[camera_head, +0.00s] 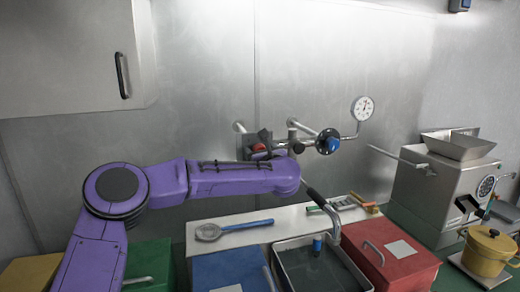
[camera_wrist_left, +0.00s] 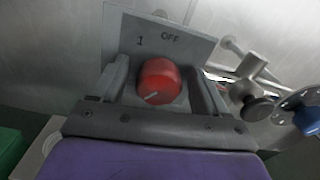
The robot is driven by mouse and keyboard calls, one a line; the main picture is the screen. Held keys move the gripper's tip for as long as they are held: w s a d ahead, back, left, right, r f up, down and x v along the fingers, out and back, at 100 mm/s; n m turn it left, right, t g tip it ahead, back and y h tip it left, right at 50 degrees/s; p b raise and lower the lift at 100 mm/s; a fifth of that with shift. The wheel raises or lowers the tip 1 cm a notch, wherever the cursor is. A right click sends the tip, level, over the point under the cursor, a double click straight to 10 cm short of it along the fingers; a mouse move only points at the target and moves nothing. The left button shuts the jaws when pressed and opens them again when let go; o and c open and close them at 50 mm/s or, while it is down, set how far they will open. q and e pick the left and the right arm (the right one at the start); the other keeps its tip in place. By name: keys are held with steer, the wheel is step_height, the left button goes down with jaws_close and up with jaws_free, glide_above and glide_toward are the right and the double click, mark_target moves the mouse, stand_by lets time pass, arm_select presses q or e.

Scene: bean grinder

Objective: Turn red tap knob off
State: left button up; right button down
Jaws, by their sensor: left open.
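The red tap knob (camera_head: 260,147) is on the back wall, mostly hidden behind my left gripper in the head view. In the left wrist view the red knob (camera_wrist_left: 158,81) sits in front of a grey plate (camera_wrist_left: 192,45) marked "1" and "OFF". My left gripper (camera_wrist_left: 160,85) is open, with one finger on each side of the knob and visible gaps between. In the head view my left gripper (camera_head: 262,145) is up at the wall. My right gripper is not in view.
Beside the knob is a pipe with a blue knob (camera_head: 328,142) and a pressure gauge (camera_head: 362,108). Below are a sink (camera_head: 352,280), a blue box (camera_head: 225,270) and a red box (camera_head: 415,262). A grinder (camera_head: 432,200) and yellow pot (camera_head: 487,252) stand at right.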

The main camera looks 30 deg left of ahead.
arm_select(q)
steer(key=c, duration=1)
steer(key=shift+o, duration=0.3)
